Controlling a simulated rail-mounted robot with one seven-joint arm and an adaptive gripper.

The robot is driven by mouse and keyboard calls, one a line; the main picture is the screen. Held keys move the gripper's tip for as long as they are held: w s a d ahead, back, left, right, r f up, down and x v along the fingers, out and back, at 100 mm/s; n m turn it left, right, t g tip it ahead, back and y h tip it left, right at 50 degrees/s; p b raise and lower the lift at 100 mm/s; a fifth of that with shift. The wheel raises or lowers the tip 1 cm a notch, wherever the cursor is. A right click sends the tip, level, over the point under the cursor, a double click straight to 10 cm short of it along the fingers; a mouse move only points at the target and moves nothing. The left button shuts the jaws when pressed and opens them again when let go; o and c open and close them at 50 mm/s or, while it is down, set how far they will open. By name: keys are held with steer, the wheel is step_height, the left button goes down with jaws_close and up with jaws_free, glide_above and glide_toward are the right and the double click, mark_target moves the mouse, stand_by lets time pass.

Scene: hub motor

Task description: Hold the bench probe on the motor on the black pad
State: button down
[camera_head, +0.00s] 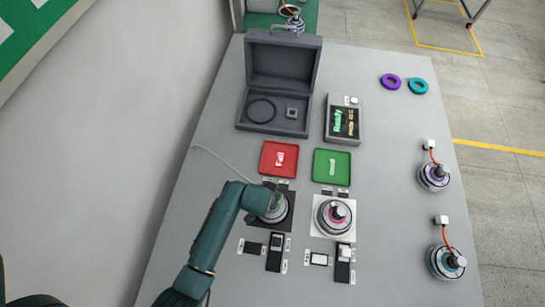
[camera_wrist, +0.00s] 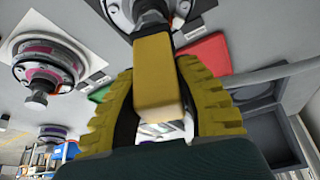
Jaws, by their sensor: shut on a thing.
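The motor (camera_head: 278,211) sits on the black pad (camera_head: 290,199), partly covered by my arm in the head view. It also shows at the top edge of the wrist view (camera_wrist: 120,12). My gripper (camera_wrist: 158,78) is shut on the bench probe, a yellow block (camera_wrist: 155,55) with a dark, narrower end. That end points at the motor's shaft and appears to meet it; the exact contact is hard to make out. In the head view my wrist is directly over this motor, and the probe is hidden. A pale cable (camera_head: 215,157) runs across the table toward it.
A second motor (camera_head: 334,215) stands on a white pad to the right. Red (camera_head: 279,159) and green (camera_head: 332,167) trays lie behind, with a meter (camera_head: 343,120) and open grey case (camera_head: 275,95) beyond. Two motors (camera_head: 433,177) (camera_head: 445,261) stand near the right edge.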

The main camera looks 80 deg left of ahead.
steer(key=shift+f, duration=0.55)
stand_by(1.2)
step_height(320, 180, up, 6)
steer(key=p, duration=0.6)
steer(key=shift+r, duration=0.2)
steer(key=shift+f, duration=0.15)
stand_by(0.8)
